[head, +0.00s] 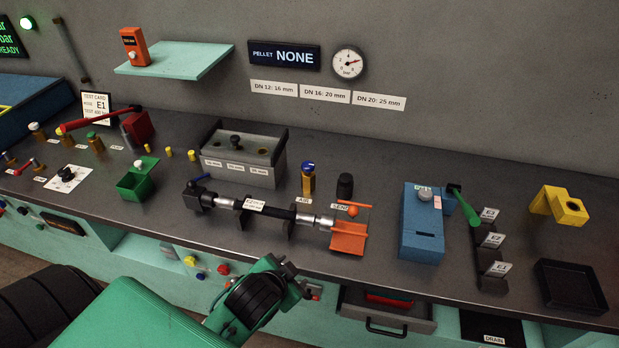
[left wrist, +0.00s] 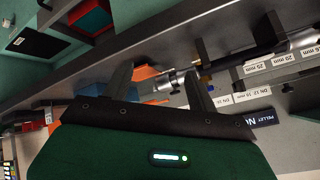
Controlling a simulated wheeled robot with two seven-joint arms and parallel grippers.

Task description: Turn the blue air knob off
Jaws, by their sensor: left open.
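The blue air knob (head: 308,167) sits on top of a short brass post (head: 308,185), with an "AIR" label at its foot. It stands on the bench behind the clamped hose, left of a black knob (head: 345,185). My left gripper (head: 292,277) is in front of the bench's front edge, apart from the knob and nearer the camera. In the left wrist view its two dark fingers (left wrist: 158,88) are spread with nothing held between them. My right gripper is not in view.
The hose (head: 275,211) with silver fittings lies across black supports between my left gripper and the knob. An orange tray (head: 348,238) is at its right end. A grey block (head: 245,175) stands left of the knob, and a blue box (head: 421,225) stands to the right.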

